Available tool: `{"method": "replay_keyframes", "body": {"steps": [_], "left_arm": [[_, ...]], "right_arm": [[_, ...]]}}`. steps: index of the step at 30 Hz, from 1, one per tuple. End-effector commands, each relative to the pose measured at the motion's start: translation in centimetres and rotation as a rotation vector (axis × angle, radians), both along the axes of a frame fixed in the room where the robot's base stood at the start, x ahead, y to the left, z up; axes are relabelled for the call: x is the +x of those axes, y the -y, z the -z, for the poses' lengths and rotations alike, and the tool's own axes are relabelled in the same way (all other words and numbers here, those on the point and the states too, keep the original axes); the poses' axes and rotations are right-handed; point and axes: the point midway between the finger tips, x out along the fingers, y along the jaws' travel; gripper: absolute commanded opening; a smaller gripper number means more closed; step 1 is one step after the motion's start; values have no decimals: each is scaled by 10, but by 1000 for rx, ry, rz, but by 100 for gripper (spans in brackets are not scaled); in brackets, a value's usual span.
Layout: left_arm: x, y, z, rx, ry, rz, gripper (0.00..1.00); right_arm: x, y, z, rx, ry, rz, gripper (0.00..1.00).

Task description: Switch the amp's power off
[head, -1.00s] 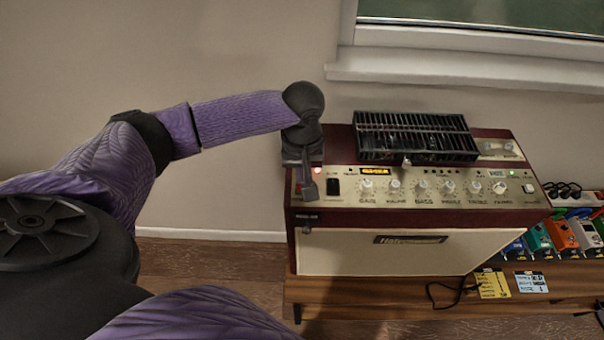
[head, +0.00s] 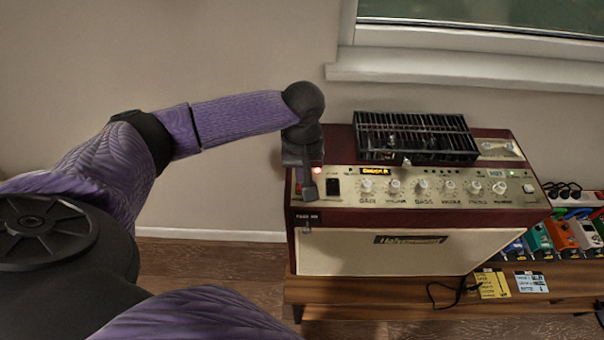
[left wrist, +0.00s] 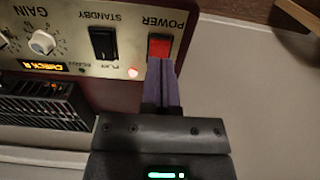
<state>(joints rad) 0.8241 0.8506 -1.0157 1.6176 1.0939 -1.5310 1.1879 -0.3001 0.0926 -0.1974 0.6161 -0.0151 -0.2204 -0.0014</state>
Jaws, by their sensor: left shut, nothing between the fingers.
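The amp (head: 420,218) is a dark red cabinet with a cream control panel. Its red power switch (left wrist: 159,47) shows in the left wrist view under the POWER label, and the small lamp beside it (left wrist: 133,72) is lit. The black standby switch (left wrist: 103,43) sits beside it; it also shows in the head view (head: 333,187). My left gripper (head: 310,192) is shut and empty, its fingertips (left wrist: 160,62) right at the edge of the power switch. I cannot tell whether they touch it. My right gripper is not in view.
A black slatted unit (head: 415,135) sits on top of the amp. Colored pedals (head: 562,236) stand at the right. A window sill (head: 460,70) is behind.

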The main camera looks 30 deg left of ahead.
Motion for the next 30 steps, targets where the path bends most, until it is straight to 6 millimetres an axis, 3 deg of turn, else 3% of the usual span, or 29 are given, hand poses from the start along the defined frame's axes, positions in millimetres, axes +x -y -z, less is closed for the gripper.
{"method": "replay_keyframes", "body": {"steps": [30], "left_arm": [[0,0,12,0,0,0,0]], "right_arm": [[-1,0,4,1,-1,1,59]]}}
